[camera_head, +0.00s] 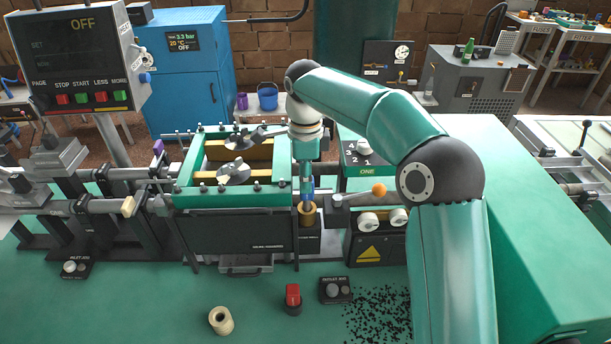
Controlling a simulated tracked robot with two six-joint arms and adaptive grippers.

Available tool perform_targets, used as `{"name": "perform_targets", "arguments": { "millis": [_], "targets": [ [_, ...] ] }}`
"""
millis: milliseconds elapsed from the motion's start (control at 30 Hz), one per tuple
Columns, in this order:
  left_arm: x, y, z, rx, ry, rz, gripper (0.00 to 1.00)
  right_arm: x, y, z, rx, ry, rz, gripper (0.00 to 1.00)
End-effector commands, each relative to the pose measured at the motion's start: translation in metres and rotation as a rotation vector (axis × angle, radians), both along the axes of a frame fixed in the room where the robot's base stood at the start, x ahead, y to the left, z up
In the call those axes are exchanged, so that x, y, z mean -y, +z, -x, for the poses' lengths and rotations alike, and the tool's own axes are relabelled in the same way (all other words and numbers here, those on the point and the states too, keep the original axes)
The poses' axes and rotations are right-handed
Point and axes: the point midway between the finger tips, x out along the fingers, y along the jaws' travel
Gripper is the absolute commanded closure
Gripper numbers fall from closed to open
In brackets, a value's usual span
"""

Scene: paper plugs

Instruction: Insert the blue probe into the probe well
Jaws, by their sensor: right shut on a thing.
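My right gripper (306,182) reaches down from the end of the green arm at the middle of the camera_head view. It is shut on the blue probe (307,194), which points down. The probe well (308,214) is a brass-coloured ring directly below. The probe's lower end is at the ring's opening. I cannot tell how deep it sits, because the gripper and rim hide the tip. My left gripper is not in view.
A green-framed machine (235,197) stands just left of the well. A lever with an orange knob (379,189) is close on the right. A red switch (292,297), a cream roll (221,320) and black granules (378,315) are on the green table in front.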

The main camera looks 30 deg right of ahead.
Motion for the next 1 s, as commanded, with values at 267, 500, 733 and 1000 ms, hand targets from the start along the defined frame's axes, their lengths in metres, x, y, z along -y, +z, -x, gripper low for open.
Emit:
{"name": "perform_targets", "arguments": {
  "millis": [267,500,733,1000],
  "targets": [
    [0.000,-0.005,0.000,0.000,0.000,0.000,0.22,0.000,-0.007,0.000,0.000,-0.001,0.000,1.00],
    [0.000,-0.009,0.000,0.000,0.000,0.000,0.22,0.001,-0.012,0.001,0.000,-0.002,0.000,1.00],
    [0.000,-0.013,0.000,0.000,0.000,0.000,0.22,0.001,-0.018,0.001,-0.001,-0.002,0.000,1.00],
    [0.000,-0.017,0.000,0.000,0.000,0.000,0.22,0.001,-0.024,0.001,-0.001,-0.002,0.000,1.00]
  ]
}}
